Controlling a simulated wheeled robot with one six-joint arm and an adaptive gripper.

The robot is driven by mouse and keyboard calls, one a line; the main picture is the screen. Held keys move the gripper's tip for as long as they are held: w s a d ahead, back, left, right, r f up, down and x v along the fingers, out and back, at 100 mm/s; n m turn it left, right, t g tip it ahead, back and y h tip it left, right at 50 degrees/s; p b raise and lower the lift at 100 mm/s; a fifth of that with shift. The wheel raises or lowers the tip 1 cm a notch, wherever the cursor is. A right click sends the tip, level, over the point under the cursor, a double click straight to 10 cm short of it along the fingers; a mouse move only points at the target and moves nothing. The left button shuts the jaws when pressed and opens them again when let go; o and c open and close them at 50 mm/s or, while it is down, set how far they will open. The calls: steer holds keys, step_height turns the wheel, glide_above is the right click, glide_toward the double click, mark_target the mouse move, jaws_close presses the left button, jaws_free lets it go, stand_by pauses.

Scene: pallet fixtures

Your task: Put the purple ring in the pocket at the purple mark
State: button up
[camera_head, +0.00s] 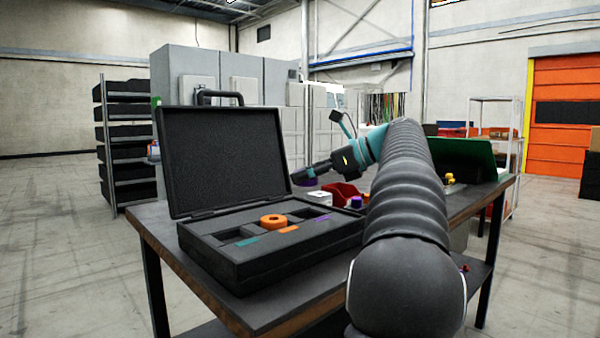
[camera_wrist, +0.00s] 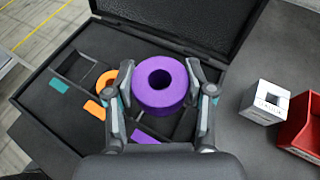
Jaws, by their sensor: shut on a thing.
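The purple ring (camera_wrist: 160,84) is held between the two fingers of my gripper (camera_wrist: 160,95) in the wrist view. In the head view the ring (camera_head: 306,181) shows as a small purple patch under my gripper (camera_head: 308,172), above the case's right side. The open black case (camera_head: 240,268) has foam with several pockets. The purple mark (camera_wrist: 146,136) lies on the foam below the ring in the wrist view; it also shows in the head view (camera_head: 321,218). The pocket at that mark is partly hidden by the ring and fingers.
An orange ring (camera_head: 273,221) sits in the middle pocket by an orange mark (camera_head: 288,229). A teal mark (camera_head: 246,240) lies by an empty pocket. A white block (camera_wrist: 265,101) and red bin (camera_wrist: 302,128) stand right of the case. The lid (camera_head: 225,155) stands upright behind.

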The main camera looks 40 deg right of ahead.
step_height(320, 180, down, 2)
steer(key=shift+b, duration=0.5)
steer(key=shift+f+b, duration=0.75)
steer(key=shift+b, duration=0.4)
steer(key=shift+f+b, duration=0.35)
steer(key=shift+f, duration=0.7)
steer(key=shift+s+p, duration=0.15)
steer(key=shift+p, duration=0.9)
steer(key=shift+f+b, duration=0.35)
steer(key=shift+f, duration=0.4)
steer(key=o, duration=1.4)
steer(key=shift+c, duration=0.2)
steer(key=shift+d, duration=0.1)
